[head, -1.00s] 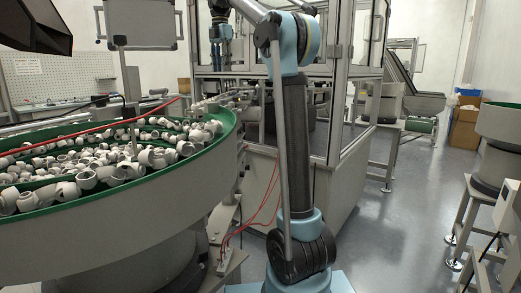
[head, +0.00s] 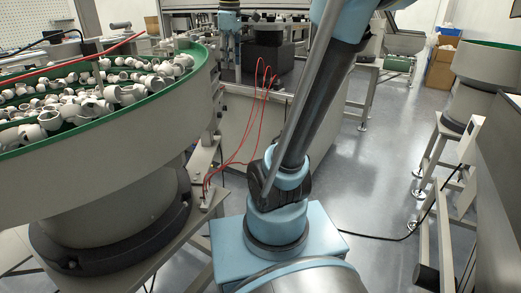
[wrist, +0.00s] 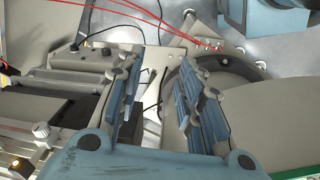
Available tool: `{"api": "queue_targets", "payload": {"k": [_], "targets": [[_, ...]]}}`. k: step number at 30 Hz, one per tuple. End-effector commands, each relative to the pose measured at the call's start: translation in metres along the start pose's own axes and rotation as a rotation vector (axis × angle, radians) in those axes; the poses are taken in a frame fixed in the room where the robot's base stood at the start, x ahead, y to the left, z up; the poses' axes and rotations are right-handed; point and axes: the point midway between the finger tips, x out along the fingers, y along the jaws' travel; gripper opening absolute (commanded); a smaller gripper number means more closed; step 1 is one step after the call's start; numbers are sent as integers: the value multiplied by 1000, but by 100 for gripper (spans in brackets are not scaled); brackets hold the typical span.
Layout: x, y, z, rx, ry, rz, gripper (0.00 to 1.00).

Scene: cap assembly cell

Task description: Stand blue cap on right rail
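My gripper (wrist: 157,66) shows in the wrist view with its two blue-grey fingers apart and a clear gap between them; nothing is seen held. In the head view a small blue and black arm end (head: 229,20) hangs at the top, over the machine; it looks like my gripper, but is too small to tell its finger state. I cannot make out a blue cap in either view. Grey bar-like machine parts (wrist: 55,82) lie left of the fingers in the wrist view; I cannot tell whether one is the right rail.
A green-rimmed bowl feeder (head: 150,103) full of white fittings stands at the left. Red cables (head: 258,110) loop beside the machine's pale cabinet (head: 240,125). Another bowl and stand (head: 470,95) are at the right. Clear floor (head: 385,150) lies between.

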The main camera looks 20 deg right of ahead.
Motion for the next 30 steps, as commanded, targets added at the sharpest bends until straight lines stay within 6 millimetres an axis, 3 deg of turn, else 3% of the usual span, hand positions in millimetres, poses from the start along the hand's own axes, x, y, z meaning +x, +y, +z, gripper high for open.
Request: {"api": "queue_targets", "payload": {"k": [6,18,24,30], "targets": [[78,-54,52,330,15,25,34],[230,-148,129,908,59,58,34],[272,-170,152,1058,72,65,34],[278,-173,155,1088,75,66,34]]}}
